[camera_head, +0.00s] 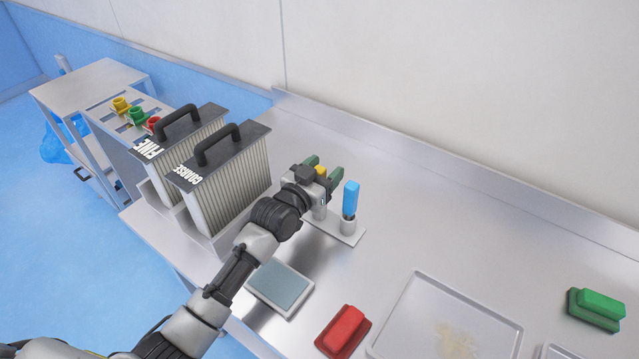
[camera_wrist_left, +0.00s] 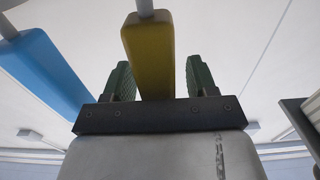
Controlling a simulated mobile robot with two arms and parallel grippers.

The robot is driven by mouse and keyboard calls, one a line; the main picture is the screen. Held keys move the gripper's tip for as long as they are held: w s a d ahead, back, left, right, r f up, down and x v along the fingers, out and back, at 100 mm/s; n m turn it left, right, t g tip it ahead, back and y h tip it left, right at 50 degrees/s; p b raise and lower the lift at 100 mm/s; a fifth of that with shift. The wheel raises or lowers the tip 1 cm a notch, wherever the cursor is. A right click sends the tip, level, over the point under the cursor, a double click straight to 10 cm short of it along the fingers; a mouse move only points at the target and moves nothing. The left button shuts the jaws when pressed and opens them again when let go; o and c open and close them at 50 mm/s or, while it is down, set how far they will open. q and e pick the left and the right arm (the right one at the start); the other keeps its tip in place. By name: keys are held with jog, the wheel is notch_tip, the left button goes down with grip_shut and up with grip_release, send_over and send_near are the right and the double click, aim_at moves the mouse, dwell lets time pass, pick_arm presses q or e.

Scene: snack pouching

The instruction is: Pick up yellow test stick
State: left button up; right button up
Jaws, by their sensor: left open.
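The yellow test stick (camera_head: 321,170) stands at the holder on the steel counter, largely hidden by my left arm in the head view. My left gripper (camera_head: 323,169) is open, with its green fingers on either side of the stick. In the left wrist view the yellow stick (camera_wrist_left: 150,55) reaches between the open fingers of the left gripper (camera_wrist_left: 158,65), with a gap visible toward the right finger. A blue stick (camera_head: 350,198) stands upright in the white holder (camera_head: 347,235) just right of the gripper. The blue stick also shows in the left wrist view (camera_wrist_left: 45,70). My right gripper is not in view.
Two ribbed boxes marked FINE (camera_head: 187,135) and COARSE (camera_head: 232,180) stand left of the gripper. A grey-blue pad (camera_head: 280,286), a red block (camera_head: 344,332), a tray (camera_head: 400,310) and a green block (camera_head: 597,307) lie nearer or to the right. The counter behind the holder is clear.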

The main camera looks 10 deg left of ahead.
pick_arm(q)
jog(key=shift+c, duration=0.6)
jog(key=c, duration=0.9)
notch_tip(320, 180, up, 16)
jog(key=p, duration=0.5)
